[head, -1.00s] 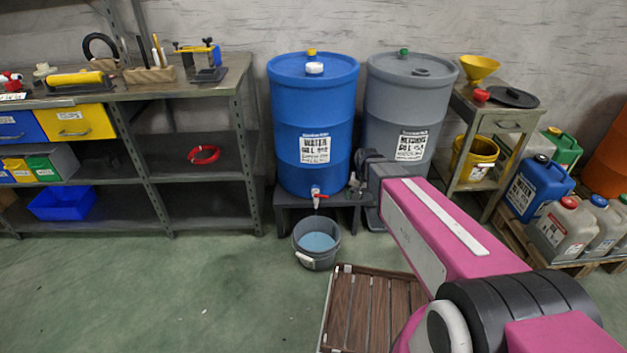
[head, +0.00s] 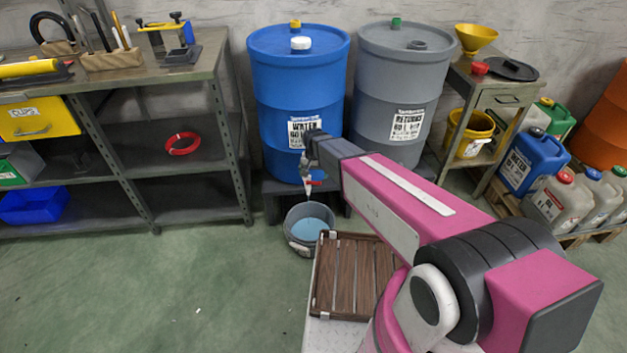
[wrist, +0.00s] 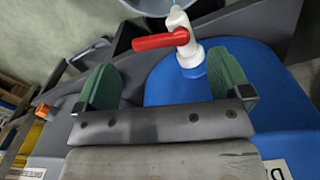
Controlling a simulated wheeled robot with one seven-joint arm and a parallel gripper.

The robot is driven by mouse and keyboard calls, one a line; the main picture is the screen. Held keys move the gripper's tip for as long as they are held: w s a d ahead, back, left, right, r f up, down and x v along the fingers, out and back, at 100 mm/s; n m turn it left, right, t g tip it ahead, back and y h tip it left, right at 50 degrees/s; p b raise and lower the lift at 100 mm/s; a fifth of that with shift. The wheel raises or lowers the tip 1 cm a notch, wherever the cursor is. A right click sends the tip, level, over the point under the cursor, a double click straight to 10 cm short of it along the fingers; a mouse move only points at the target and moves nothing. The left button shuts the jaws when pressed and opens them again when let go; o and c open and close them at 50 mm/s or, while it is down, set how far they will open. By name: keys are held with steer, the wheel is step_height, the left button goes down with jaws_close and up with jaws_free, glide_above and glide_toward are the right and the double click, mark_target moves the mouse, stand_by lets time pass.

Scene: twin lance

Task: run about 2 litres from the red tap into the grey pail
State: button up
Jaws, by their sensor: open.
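The red tap is on a white spout low on the blue water barrel. Its red handle (head: 313,183) lies crosswise to the spout. In the wrist view the red handle (wrist: 158,41) points left from the white spout (wrist: 184,40). The grey pail (head: 291,238) stands on the floor beneath, with light blue water in it; only its edge shows in the wrist view. I cannot tell if a stream is falling. My gripper (wrist: 165,85) is open and empty, its green fingers apart and short of the handle. In the head view it (head: 308,165) is just above the tap.
The blue barrel (head: 296,95) and grey barrel (head: 405,75) stand side by side on a low dark stand. A brown slatted surface (head: 350,275) lies close to the pail. The floor at front left is clear.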

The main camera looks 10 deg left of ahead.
mark_target(314, 182)
steer(key=shift+f, duration=2.1)
steer(key=c, duration=0.9)
steer(key=shift+w+n, duration=0.2)
steer(key=shift+n, duration=0.7)
steer(key=shift+w+n, duration=0.15)
steer(key=shift+n, duration=0.75)
steer(key=shift+c, duration=0.2)
steer(key=o, duration=0.9)
steer(key=shift+o, duration=0.2)
step_height(314, 182, up, 11)
steer(key=shift+f, duration=0.1)
